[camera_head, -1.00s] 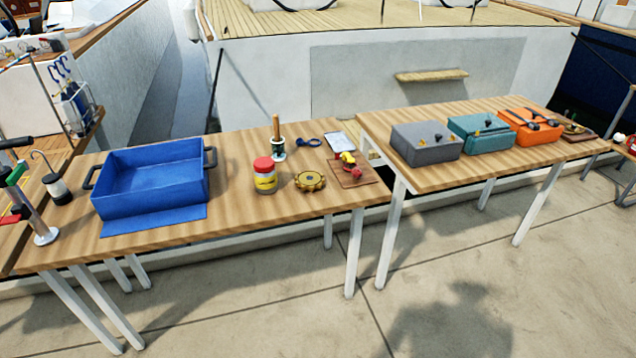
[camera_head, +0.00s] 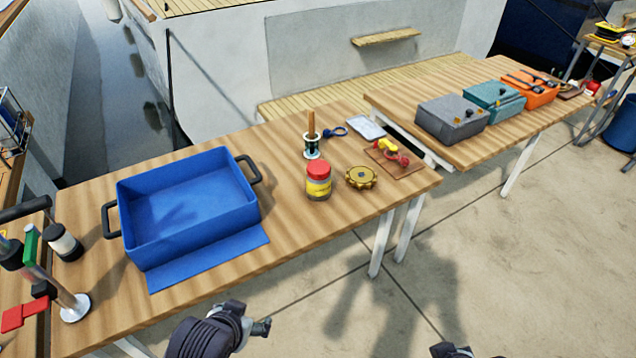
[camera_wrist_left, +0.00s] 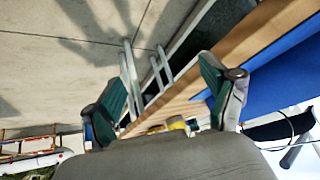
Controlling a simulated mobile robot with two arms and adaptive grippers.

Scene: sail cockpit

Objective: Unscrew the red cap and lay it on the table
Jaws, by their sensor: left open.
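The red cap (camera_head: 317,168) sits on top of a jar with a yellow label (camera_head: 318,187). The jar stands upright on the near wooden table (camera_head: 330,235). My left gripper (camera_head: 262,327) is low in the head view, in front of the table edge and apart from the jar. In the left wrist view its two green-padded fingers (camera_wrist_left: 160,75) are spread with nothing between them. Part of my right arm (camera_head: 450,350) shows at the bottom edge; its jaws cannot be made out.
A blue bin (camera_head: 195,245) fills the table's left part. A brass wheel (camera_head: 361,177) is right of the jar, a spool with a wooden handle (camera_head: 311,145) behind it. A brown board (camera_head: 400,163) lies farther right. Bare table lies in front of the jar.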

